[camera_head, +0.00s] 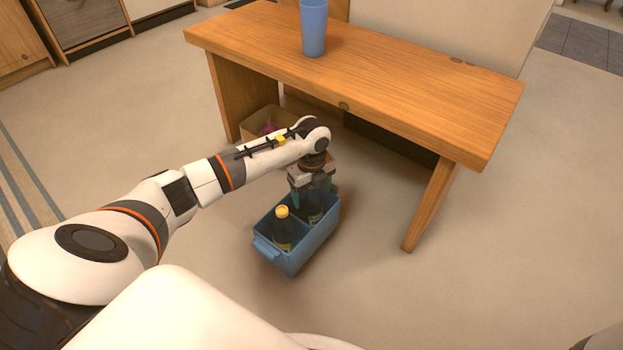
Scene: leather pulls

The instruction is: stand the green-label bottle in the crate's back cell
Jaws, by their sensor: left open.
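A blue crate (293,262) stands on the floor in front of the wooden table, with a divider between a front and a back cell. A dark bottle (312,209) stands roughly upright in the back cell, partly hidden by my left gripper; its label colour is hard to make out. My left gripper (312,196) points down over the back cell, its fingers open around the upper part of that bottle. Another dark bottle with a yellow cap (282,230) stands in the front cell. My right gripper is out of view.
The wooden table (420,88) stands just behind the crate, with a blue cup (313,28) on top. A cardboard box (258,118) with something purple inside sits under it, behind my left arm. The floor right of the crate is clear.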

